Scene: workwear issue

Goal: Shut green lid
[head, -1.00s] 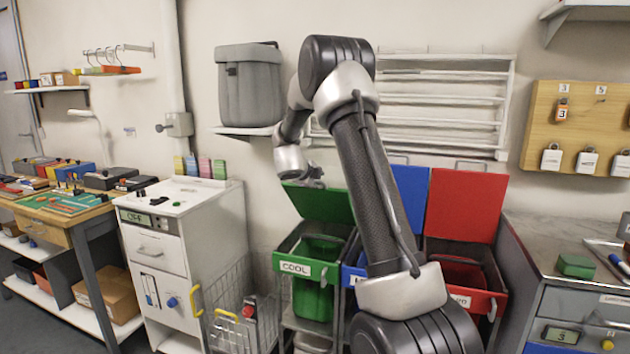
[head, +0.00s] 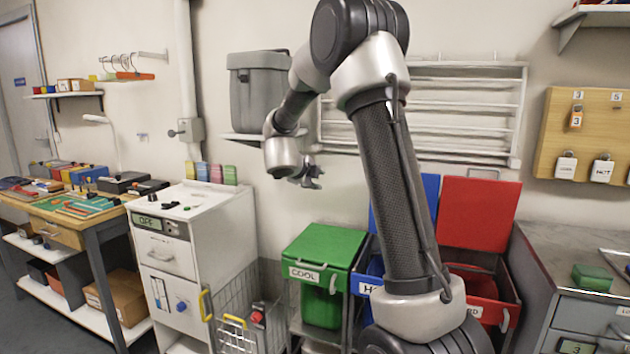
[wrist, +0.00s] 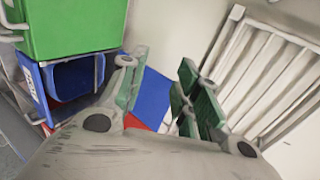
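The green lid (head: 325,246) lies flat and shut on top of the green bin (head: 321,306) labelled COOL in the head view. In the wrist view the green bin (wrist: 72,24) shows at the upper left. My gripper (head: 306,176) is above and behind the green lid, apart from it, near the wall. In the wrist view my gripper (wrist: 160,92) has its green-padded fingers spread apart with nothing between them.
The blue bin, its blue lid (head: 388,208) raised, is partly hidden behind my arm. The red lid (head: 478,213) stands open on the right. A white slatted rack (head: 470,98) is on the wall. A wire basket (head: 240,318) stands left of the green bin.

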